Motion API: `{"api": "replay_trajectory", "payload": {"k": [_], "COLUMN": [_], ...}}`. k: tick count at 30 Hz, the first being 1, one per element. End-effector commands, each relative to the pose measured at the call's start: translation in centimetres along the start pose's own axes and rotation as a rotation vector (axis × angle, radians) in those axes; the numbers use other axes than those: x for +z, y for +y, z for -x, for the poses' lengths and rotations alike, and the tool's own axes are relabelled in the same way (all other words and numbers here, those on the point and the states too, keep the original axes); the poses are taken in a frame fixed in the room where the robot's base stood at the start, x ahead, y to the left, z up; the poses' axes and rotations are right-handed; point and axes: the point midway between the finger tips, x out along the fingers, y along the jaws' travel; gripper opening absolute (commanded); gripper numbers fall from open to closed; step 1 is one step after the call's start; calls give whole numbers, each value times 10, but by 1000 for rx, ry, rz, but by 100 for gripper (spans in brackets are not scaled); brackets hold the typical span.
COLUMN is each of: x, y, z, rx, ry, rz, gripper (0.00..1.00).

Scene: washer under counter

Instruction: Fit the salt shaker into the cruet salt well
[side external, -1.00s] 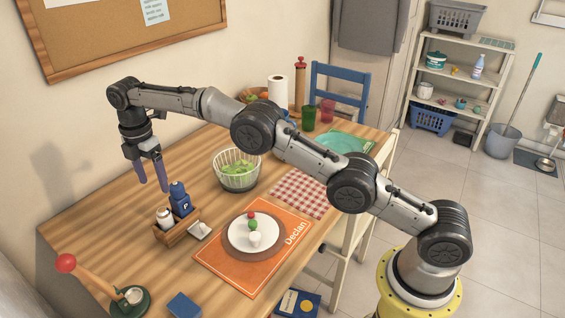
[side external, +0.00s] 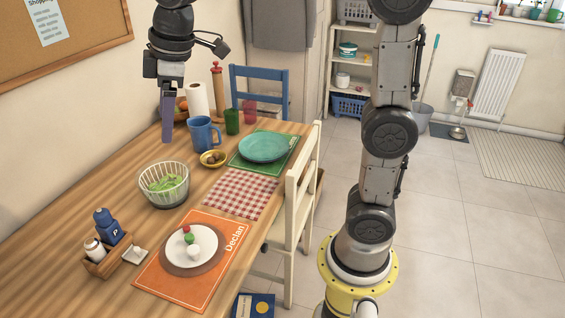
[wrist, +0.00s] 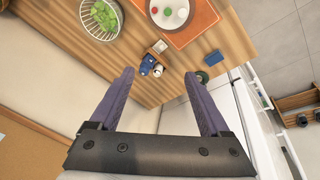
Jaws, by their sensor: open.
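The salt shaker (side external: 94,250), white with a grey cap, stands at the wooden cruet (side external: 104,267) on the table's near left. It appears to be in the cruet's left part, leaning slightly; I cannot tell how deep it sits. The blue pepper shaker (side external: 108,228) marked P is beside it in the cruet. In the wrist view the salt shaker (wrist: 158,70) and pepper shaker (wrist: 147,64) look small and far off. My gripper (side external: 167,118) is open and empty, high above the table's back left side, well away from the cruet. Its fingers also show in the wrist view (wrist: 158,73).
A small white dish (side external: 134,253) lies beside the cruet. A plate on an orange placemat (side external: 165,287) lies to the right. Table room left of the salad bowl is clear.

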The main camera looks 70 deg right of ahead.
Motion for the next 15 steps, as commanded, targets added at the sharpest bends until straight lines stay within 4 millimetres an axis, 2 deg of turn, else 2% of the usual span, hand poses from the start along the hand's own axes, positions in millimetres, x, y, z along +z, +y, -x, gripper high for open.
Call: {"api": "replay_trajectory", "payload": {"k": [1, 7, 12, 15], "x": [22, 96, 153, 178], "y": [-10, -49, -84, -100], "z": [9, 18, 9, -1], "rx": [14, 55, 80, 89], "ry": [16, 74, 128, 152], "rz": [-61, -305, -500, -587], "gripper": [80, 80, 80, 80]}}
